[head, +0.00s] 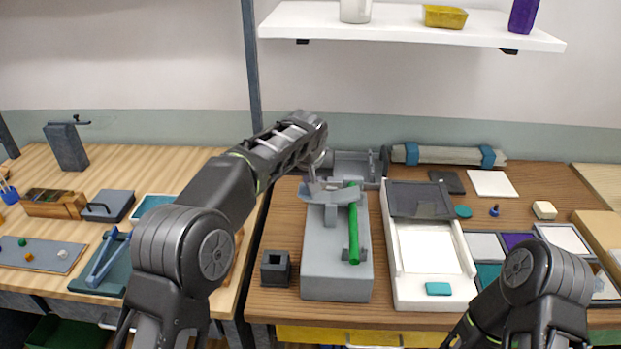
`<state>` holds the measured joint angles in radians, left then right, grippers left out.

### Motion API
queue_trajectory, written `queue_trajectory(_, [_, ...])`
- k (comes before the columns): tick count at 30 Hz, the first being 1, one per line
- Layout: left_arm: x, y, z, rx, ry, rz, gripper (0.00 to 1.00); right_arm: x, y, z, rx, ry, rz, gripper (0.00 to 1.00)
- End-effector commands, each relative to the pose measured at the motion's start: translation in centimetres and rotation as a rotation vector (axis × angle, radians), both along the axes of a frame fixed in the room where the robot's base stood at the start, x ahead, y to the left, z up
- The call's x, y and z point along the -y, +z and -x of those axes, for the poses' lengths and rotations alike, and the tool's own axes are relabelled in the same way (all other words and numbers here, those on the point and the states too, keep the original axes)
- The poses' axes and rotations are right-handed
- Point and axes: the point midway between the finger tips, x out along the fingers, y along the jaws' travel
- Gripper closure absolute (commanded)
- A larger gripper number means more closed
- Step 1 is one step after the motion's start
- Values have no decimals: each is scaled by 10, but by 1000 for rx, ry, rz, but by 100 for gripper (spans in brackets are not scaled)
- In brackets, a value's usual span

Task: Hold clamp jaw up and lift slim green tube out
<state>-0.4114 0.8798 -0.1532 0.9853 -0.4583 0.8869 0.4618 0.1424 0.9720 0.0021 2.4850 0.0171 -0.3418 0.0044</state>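The slim green tube (354,228) lies lengthwise along the right side of a grey clamp block (335,270). Its far end is beside the grey clamp jaw (331,196), and I cannot tell whether the jaw touches it. My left gripper (316,180) is over the far end of the block, at the jaw's back left part. Its fingers are small and partly hidden, so I cannot tell whether they are closed on the jaw. My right arm is at the bottom right, and its gripper is out of frame.
A dark square holder (276,268) stands left of the block. A white tray (402,291) with a teal piece (438,289) stands close on the right. A grey device (352,165) and a wrapped roll (449,154) lie behind. A white shelf (400,27) hangs above.

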Motion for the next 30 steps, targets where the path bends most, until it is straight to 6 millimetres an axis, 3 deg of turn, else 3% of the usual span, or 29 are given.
queue_trajectory(3, [2, -10, 1, -5, -2, 2, 100, 0, -6, 0, 0, 0, 0, 54])
queue_trajectory(18, [3, -14, 2, -6, -3, 2, 100, 0, -8, 0, 0, 0, 0, 54])
queue_trajectory(30, [2, -37, 2, -7, -3, 1, 100, 0, -26, 0, 0, 0, 0, 54])
